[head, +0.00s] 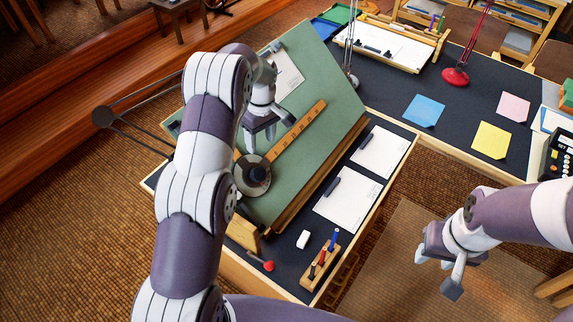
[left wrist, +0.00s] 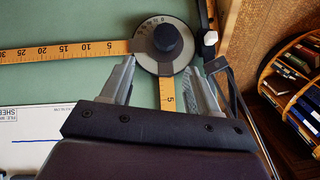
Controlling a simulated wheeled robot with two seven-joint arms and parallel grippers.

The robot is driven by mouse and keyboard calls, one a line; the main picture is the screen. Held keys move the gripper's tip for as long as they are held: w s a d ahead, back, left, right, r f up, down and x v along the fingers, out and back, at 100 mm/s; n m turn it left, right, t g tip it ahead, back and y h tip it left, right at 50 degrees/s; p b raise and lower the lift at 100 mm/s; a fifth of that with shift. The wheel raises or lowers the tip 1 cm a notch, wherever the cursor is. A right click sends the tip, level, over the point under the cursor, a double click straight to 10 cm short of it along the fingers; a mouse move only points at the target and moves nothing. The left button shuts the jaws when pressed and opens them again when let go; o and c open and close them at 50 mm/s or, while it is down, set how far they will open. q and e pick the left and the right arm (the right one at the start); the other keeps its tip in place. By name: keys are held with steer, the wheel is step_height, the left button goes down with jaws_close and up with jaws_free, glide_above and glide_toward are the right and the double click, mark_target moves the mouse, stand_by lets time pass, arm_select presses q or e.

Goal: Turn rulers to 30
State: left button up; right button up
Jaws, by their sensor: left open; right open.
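The drafting head is a round dial (head: 243,184) with a dark knob (head: 258,174) on the green tilted board (head: 335,85). A long yellow ruler (head: 300,130) runs from it up and right in the head view; it also shows in the left wrist view (left wrist: 62,52). A second ruler (left wrist: 167,95) leaves the dial at about a right angle. My left gripper (head: 261,138) is open above the board; in the left wrist view its fingers (left wrist: 170,72) stand either side of the second ruler, near the dial. Contact cannot be told. My right gripper (head: 436,274) is open and empty, right of the desk.
White sheets (head: 347,200) lie on the dark desk right of the board. An eraser (head: 303,239) and a wooden pen holder (head: 321,268) stand at its front. A red lamp (head: 456,76) stands on the far desk. Linked rods (head: 140,128) extend past the board's left side.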

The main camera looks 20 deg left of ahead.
arm_select(q)
steer(key=b, duration=0.7)
glide_above(258, 171)
steer(key=shift+n, duration=0.4)
steer(key=f, duration=0.6)
steer(key=shift+w, duration=0.3)
steer(key=f, duration=0.2)
steer(key=f+p, duration=0.1)
steer(key=f, duration=0.1)
steer(key=f+p, duration=0.1)
steer(key=f, duration=0.1)
steer(key=shift+s+a+f, duration=0.1)
steer(key=shift+s+f, duration=0.2)
steer(key=shift+f, duration=0.05)
steer(key=shift+c, duration=0.9)
jaws_close()
